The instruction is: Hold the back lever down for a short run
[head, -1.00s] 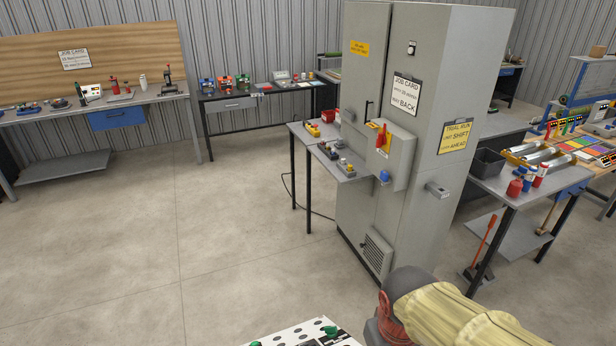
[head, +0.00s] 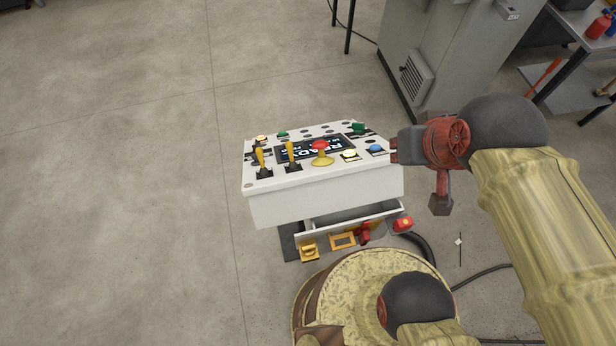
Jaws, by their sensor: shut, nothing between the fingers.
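A white control console (head: 320,207) stands in the middle of the head view. Two yellow levers with dark bases rise from its left part: one near the left edge (head: 262,160) and one further right (head: 291,154). Both look upright; I cannot tell from labels which is the back lever. My gripper (head: 393,150) is at the console's right edge, beside the blue button, well apart from both levers. Its fingers are shut and empty. I cannot tell whether it touches the console.
The console top also carries a red mushroom button on yellow (head: 320,153), a pale lit button (head: 349,155), a blue button (head: 375,149) and green knobs. Below is an open drawer with yellow and red pieces (head: 342,240). A grey cabinet (head: 430,60) stands behind right. Floor at left is clear.

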